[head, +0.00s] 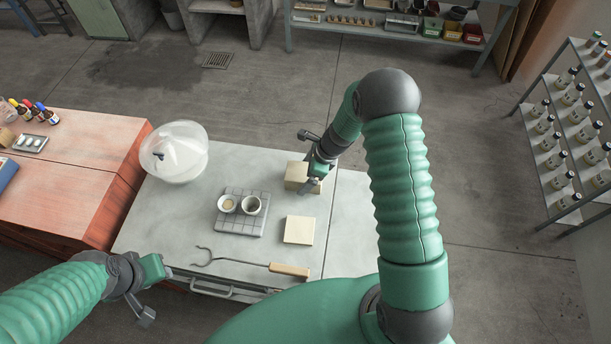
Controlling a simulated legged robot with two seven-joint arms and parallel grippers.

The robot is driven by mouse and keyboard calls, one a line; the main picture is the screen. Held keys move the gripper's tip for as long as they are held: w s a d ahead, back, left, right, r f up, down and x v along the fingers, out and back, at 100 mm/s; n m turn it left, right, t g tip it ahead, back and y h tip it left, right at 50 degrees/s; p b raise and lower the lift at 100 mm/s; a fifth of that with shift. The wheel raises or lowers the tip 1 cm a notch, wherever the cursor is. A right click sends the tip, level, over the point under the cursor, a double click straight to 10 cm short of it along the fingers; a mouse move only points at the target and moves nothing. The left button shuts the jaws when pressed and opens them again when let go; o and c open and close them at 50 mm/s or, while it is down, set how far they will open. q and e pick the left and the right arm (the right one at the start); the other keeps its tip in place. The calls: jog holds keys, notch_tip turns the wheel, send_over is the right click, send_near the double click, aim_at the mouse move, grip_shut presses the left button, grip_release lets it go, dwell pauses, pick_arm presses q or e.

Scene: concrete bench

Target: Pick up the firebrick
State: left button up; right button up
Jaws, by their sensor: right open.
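The firebrick, a pale cream block (296,175), lies on the grey concrete bench (345,232) near its back right. My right gripper (309,163) is open at the right side of the block. One finger shows behind the block and the other in front of its right end; I cannot tell if they touch it. The gripper hides part of the block's right end. My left gripper (155,293) is open and empty off the bench's front left corner, with its fingers well apart.
A flat cream square slab (299,230) lies in front of the block. A gridded tile (239,227) bears two small cups. A clear dome (174,152) stands at back left. Wooden-handled tongs (289,270) lie at the front. A bottle rack (570,130) stands far right.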

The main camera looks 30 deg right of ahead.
jog(key=shift+d, duration=0.1)
jog(key=shift+a, duration=0.65)
jog(key=shift+d+f, duration=0.15)
jog(key=shift+d, duration=0.3)
jog(key=c, duration=1.1)
jog(key=shift+a, duration=0.2)
grip_shut()
